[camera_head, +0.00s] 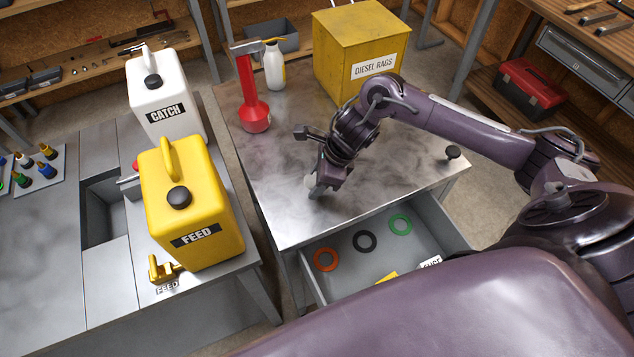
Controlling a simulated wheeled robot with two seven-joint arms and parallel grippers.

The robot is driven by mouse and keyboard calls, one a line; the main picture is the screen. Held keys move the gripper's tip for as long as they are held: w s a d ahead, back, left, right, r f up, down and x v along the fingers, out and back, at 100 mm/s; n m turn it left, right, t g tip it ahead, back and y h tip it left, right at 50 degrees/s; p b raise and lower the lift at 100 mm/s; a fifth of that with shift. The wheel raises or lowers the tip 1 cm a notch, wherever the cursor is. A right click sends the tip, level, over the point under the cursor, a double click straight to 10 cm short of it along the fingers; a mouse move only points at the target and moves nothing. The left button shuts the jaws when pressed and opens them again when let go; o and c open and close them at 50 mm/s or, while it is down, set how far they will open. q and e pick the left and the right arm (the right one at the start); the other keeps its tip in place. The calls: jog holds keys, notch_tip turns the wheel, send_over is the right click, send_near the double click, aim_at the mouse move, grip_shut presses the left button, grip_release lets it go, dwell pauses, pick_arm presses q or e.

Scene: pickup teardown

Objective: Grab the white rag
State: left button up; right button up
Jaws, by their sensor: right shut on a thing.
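My right arm reaches in from the right, and its gripper (316,188) points down at the metal table top (285,215), near the table's front edge. It is shut on a small white thing (310,181), which looks like the white rag. Only a little of the rag shows beside the fingers; the rest is hidden by the gripper. I cannot tell whether the rag still touches the table. My left gripper is out of view.
A yellow box labelled DIESEL RAGS (362,45), a red can (252,100) and a white bottle (274,66) stand behind. Yellow FEED (205,215) and white CATCH (168,95) jugs stand left. An open drawer (440,225) holding coloured rings is below the table's front edge.

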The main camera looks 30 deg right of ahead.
notch_tip(320, 180, up, 6)
jog(key=shift+w+r+b, duration=0.1)
jog(key=shift+w+b, duration=0.05)
jog(key=shift+b, duration=0.5)
notch_tip(320, 180, up, 12)
jog(key=p, duration=0.3)
jog(key=shift+s+r, duration=0.2)
